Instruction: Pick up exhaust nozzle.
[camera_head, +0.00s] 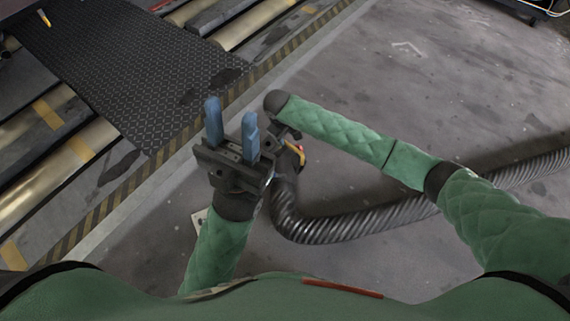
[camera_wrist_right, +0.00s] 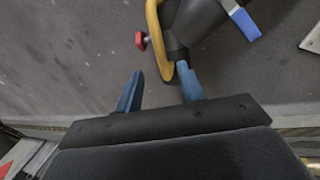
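The exhaust nozzle is dark, with a yellow handle and a red knob, at the end of a ribbed hose (camera_head: 345,226). In the head view the nozzle (camera_head: 289,160) is partly hidden by my right wrist and left gripper. In the right wrist view the nozzle (camera_wrist_right: 196,24) lies just beyond my right gripper (camera_wrist_right: 160,88). That gripper is open, its right blue finger close to the yellow handle (camera_wrist_right: 157,38); I cannot tell if they touch. My left gripper (camera_head: 232,120) is open and empty, left of the nozzle.
A blue piece (camera_wrist_right: 243,23), perhaps a left finger, shows beside the nozzle. A black tread plate (camera_head: 125,60) and metal rollers (camera_head: 70,150) lie left, behind a striped floor edge (camera_head: 165,150).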

